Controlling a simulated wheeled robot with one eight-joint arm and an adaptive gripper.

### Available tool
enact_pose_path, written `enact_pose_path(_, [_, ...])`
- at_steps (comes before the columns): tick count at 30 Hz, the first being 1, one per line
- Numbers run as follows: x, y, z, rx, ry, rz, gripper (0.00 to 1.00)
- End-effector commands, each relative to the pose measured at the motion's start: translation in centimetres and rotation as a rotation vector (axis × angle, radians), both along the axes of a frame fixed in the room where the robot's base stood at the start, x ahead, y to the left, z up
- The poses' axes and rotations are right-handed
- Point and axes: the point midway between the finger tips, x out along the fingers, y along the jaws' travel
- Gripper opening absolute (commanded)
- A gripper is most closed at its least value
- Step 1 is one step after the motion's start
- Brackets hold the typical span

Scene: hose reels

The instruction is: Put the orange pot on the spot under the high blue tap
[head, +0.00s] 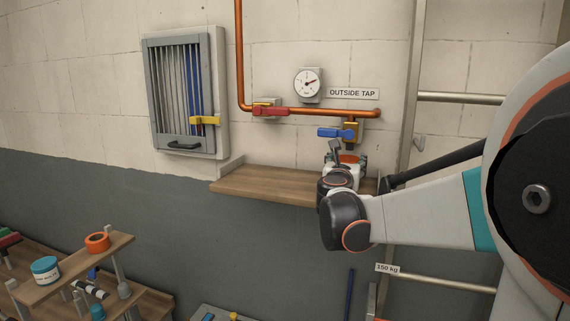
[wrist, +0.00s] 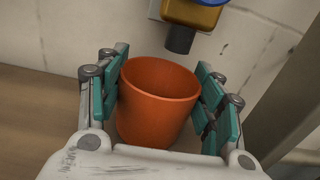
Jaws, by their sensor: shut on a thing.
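The orange pot (wrist: 157,97) is between the teal finger pads of my gripper (wrist: 165,105), which is shut on it. In the wrist view the pot looks upright and empty, with its open rim showing. In the head view my gripper (head: 345,165) is at the wall shelf (head: 265,186) and hides most of the pot; a bit of orange (head: 349,158) shows. The blue tap (head: 336,133) is on the copper pipe just above. In the wrist view its dark spout (wrist: 180,39) is just beyond the pot's far rim. The spot and the pot's underside are hidden.
A red-handled valve (head: 268,110), a gauge (head: 308,84) and an "OUTSIDE TAP" sign (head: 353,93) are on the wall. A metal ladder-like frame (head: 408,120) stands right of the shelf. The shelf's left part is clear. A lower bench (head: 75,270) holds tape and a tub.

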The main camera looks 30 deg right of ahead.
Motion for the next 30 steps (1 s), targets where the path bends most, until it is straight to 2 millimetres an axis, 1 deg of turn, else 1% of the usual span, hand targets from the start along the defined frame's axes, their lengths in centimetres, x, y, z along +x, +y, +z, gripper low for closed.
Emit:
enact_pose_path(5, [-0.02, 0.04, 0.06, 0.000, 0.000, 0.000, 0.30])
enact_pose_path(8, [-0.01, 0.03, -0.27, 0.000, 0.000, 0.000, 0.30])
enact_pose_path(9, [0.00, 0.03, -0.32, 0.000, 0.000, 0.000, 0.63])
enact_pose_path(11, [0.00, 0.03, -0.22, 0.000, 0.000, 0.000, 0.77])
enact_pose_path(12, [0.00, 0.03, -0.21, 0.000, 0.000, 0.000, 0.81])
enact_pose_path(23, [0.00, 0.03, -0.15, 0.000, 0.000, 0.000, 0.81])
enact_pose_path(27, [0.00, 0.02, 0.29, 0.000, 0.000, 0.000, 0.81])
enact_pose_path(30, [0.01, 0.30, 0.11, 0.000, 0.000, 0.001, 0.81])
